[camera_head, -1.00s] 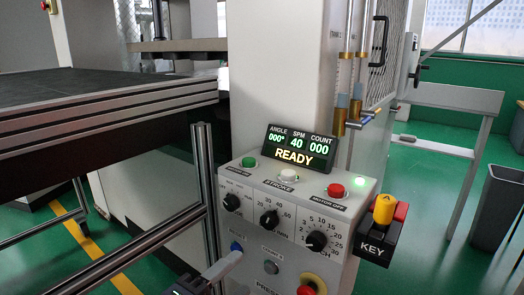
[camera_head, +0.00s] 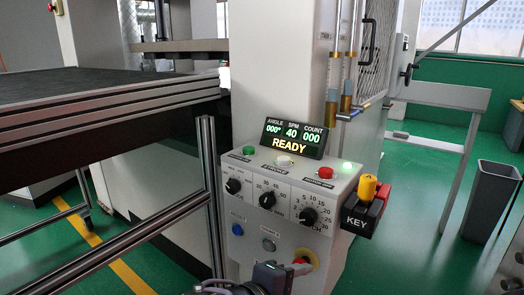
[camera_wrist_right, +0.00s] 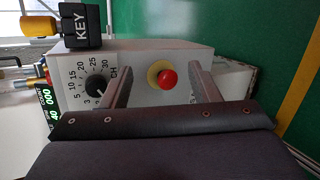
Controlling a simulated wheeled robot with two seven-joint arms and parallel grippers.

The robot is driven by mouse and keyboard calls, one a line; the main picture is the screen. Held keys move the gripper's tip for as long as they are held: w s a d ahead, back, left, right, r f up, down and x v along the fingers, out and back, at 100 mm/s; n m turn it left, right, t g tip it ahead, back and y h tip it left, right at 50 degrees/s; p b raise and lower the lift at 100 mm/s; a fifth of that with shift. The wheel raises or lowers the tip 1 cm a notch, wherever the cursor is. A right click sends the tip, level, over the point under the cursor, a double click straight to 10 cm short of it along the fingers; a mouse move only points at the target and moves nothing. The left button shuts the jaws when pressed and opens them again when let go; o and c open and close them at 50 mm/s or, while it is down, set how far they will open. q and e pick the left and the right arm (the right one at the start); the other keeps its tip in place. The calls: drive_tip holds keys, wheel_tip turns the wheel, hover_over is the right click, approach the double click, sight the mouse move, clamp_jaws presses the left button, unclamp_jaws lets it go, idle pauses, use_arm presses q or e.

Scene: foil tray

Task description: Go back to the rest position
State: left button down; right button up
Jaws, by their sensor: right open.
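My right gripper (camera_head: 292,268) is at the bottom of the head view, in front of the lower part of the press control box (camera_head: 262,217). In the right wrist view its two fingers (camera_wrist_right: 160,78) are spread apart and hold nothing. The red stop button (camera_wrist_right: 168,79) with its yellow collar shows between them, beyond the fingertips; I cannot tell the exact gap. In the head view the stop button (camera_head: 305,256) is partly in view just above the gripper. The blue button (camera_head: 237,229) is uncovered, left of the gripper. My left gripper is not in view.
The display (camera_head: 292,139) reads READY. A key switch block (camera_head: 362,212) juts from the box's right side. A metal post (camera_head: 211,195) and rail stand close on the left. A grey bin (camera_head: 491,200) stands at right; green floor between is clear.

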drive_tip(key=s+d+f+m+g+y, duration=0.35)
drive_tip(key=d+f+g, duration=0.25)
drive_tip(key=d, duration=0.5)
drive_tip(key=s+d+f+m+t+y, duration=0.1)
drive_tip(key=s+d+f+m+y, duration=0.1)
drive_tip(key=s+m+y, duration=0.25)
drive_tip(key=s+d+f+m+t+y, duration=0.2)
drive_tip(key=s+m+y, duration=0.2)
drive_tip(key=s+y, duration=0.15)
wheel_tip(320, 180, up, 21)
drive_tip(key=p, duration=2.1)
drive_tip(key=shift+s+a+r+m, duration=0.2)
drive_tip(key=shift+s+a+m, duration=0.1)
drive_tip(key=shift+s+m, duration=0.1)
